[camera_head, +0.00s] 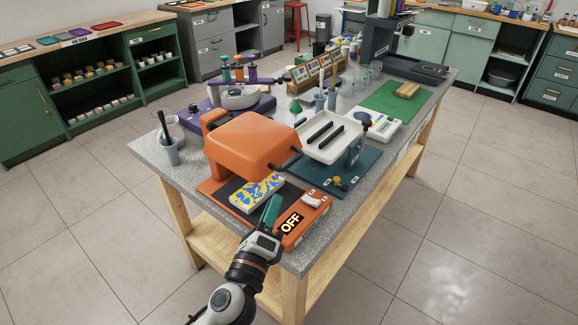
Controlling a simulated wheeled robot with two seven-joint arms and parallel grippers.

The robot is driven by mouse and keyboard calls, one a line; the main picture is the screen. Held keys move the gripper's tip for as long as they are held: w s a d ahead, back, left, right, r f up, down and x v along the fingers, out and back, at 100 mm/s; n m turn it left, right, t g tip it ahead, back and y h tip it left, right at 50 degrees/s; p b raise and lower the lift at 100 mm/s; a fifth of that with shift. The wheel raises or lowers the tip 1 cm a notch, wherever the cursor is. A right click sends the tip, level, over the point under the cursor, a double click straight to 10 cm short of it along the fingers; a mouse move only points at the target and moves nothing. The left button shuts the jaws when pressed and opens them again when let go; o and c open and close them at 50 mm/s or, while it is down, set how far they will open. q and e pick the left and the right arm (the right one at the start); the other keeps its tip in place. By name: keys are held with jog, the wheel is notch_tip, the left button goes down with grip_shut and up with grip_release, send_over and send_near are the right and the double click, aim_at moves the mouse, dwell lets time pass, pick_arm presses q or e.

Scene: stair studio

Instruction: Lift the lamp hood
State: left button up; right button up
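The orange lamp hood (250,142) sits over the rear part of an orange and black base near the table's front left corner. I cannot tell whether a gap lies under it. A blue and yellow patterned block (256,193) lies just in front of the hood. An orange box with a lit "OFF" sign (292,223) is at the base's right front. My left gripper (271,209), with teal fingers, is over the front of the base between the patterned block and the sign, apart from the hood. Its opening is hard to make out. My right gripper is out of view.
A purple-based device (235,101) is behind. The floor beside the table is clear.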

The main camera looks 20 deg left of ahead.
aim_at(290, 162)
pick_arm(q)
jog(key=w+r+p, duration=0.1)
jog(key=w, duration=0.3)
jog(key=w+r+p, duration=0.1)
jog(key=w, duration=0.2)
jog(key=w+r+p, duration=0.1)
jog(key=w, duration=0.3)
jog(key=shift+w+d, duration=0.1)
jog(key=shift+w, duration=0.25)
grip_shut()
